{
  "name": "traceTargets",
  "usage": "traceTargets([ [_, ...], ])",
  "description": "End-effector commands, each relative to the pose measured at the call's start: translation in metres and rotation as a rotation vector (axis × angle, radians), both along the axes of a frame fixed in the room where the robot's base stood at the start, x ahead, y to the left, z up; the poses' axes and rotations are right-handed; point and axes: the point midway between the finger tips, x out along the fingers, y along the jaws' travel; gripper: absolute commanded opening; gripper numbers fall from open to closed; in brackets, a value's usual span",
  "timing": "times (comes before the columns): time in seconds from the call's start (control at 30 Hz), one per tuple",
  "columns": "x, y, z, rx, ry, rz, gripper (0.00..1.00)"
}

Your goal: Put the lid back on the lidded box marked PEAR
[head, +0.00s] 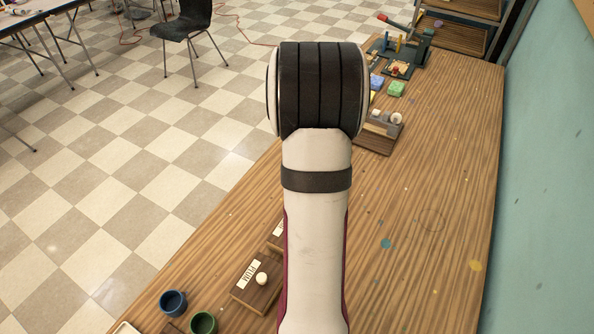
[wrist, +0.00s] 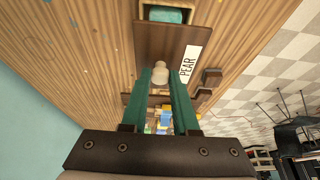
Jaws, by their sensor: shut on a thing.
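My gripper (wrist: 159,78) shows in the wrist view with its two green fingers shut on the pale round knob (wrist: 160,68) of a dark brown wooden lid (wrist: 155,42). A white label reading PEAR (wrist: 188,64) lies along the right side of this brown piece. Just beyond the lid, at the top of the picture, an open box part (wrist: 146,13) shows a teal block (wrist: 168,15) inside. I cannot tell whether the lid touches the box or hangs above it. In the head view, my arm hides the gripper, the lid and the PEAR box.
A brown box with a pale knob (head: 262,279) stands left of my arm, near a blue cup (head: 173,303) and a green cup (head: 203,323). Green soap (head: 396,89) and a wooden piece with white items (head: 388,130) lie farther back. The table's right side (head: 430,250) is clear.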

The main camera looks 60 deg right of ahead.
Motion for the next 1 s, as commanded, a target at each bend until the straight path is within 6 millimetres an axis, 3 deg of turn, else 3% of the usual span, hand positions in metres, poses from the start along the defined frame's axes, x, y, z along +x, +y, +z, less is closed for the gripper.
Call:
traceTargets([
  [0.1, -0.006, -0.009, -0.005, 0.000, 0.001, 0.001, 0.00],
  [0.6, -0.005, -0.009, -0.059, 0.000, 0.002, 0.001, 0.00],
  [1.0, -0.004, -0.009, -0.063, -0.001, -0.001, 0.001, 0.00],
])
